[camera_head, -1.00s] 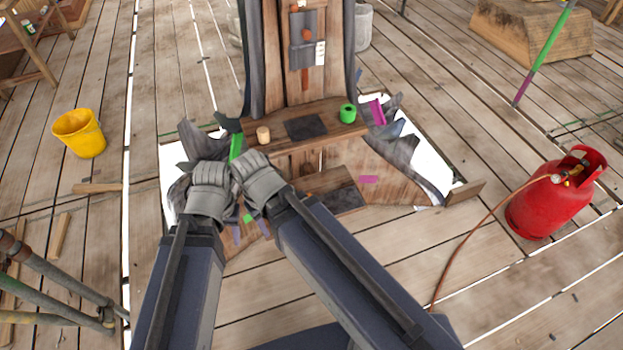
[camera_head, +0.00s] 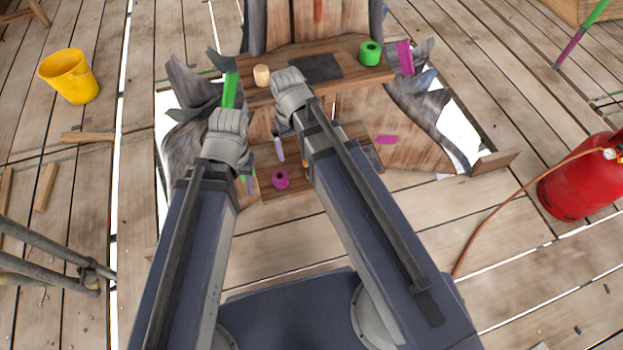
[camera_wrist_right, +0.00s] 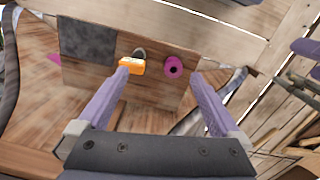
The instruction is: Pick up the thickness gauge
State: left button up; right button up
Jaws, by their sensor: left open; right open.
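The thickness gauge appears to be the small orange device with a pale face (camera_wrist_right: 132,66) in the right wrist view, with a dark, rounded part behind it. It lies on the lower wooden shelf. In the head view only a sliver of orange (camera_head: 305,165) shows beside my right arm. My right gripper (camera_wrist_right: 159,76) is open and empty above the shelf, its left fingertip overlapping the gauge's lower edge in the picture. In the head view one lavender finger of my right gripper (camera_head: 279,149) shows. My left gripper (camera_head: 246,182) is mostly hidden under its wrist, left of the shelf.
A magenta roll (camera_wrist_right: 173,67) lies right of the gauge, between the fingers in the picture. The upper shelf (camera_head: 330,85) carries a green roll (camera_head: 370,53) and a tan cylinder (camera_head: 262,75). A red gas cylinder (camera_head: 580,180) with a hose stands right; a yellow bucket (camera_head: 69,76) stands left.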

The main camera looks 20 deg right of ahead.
jog(key=shift+m+y, duration=0.3)
jog(key=shift+m, duration=0.1)
jog(key=w+d+f+b, duration=0.1)
jog(key=f+b, duration=0.2)
jog(key=f, duration=0.1)
jog(key=w+d+f+b, duration=0.2)
jog(key=f+b, duration=0.1)
jog(key=f, duration=0.1)
jog(key=w+d+f+b, duration=0.1)
jog(key=w+f+b, duration=0.1)
jog(key=f+b, duration=0.1)
jog(key=shift+w+d+f, duration=0.15)
jog(key=shift+d+f, duration=0.1)
jog(key=shift+f, duration=0.15)
jog(key=shift+w+d+f+b, duration=0.25)
jog(key=shift+d+f+b, duration=0.1)
jog(key=shift+b, duration=0.1)
jog(key=f+b, duration=0.7)
jog(key=shift+d+f+b, duration=0.3)
pick_arm(q)
notch_tip(320, 180, down, 20)
pick_arm(e)
jog(key=shift+r, duration=0.1)
pick_arm(q)
jog(key=shift+a+r, duration=0.1)
pick_arm(e)
jog(key=c, duration=1.5)
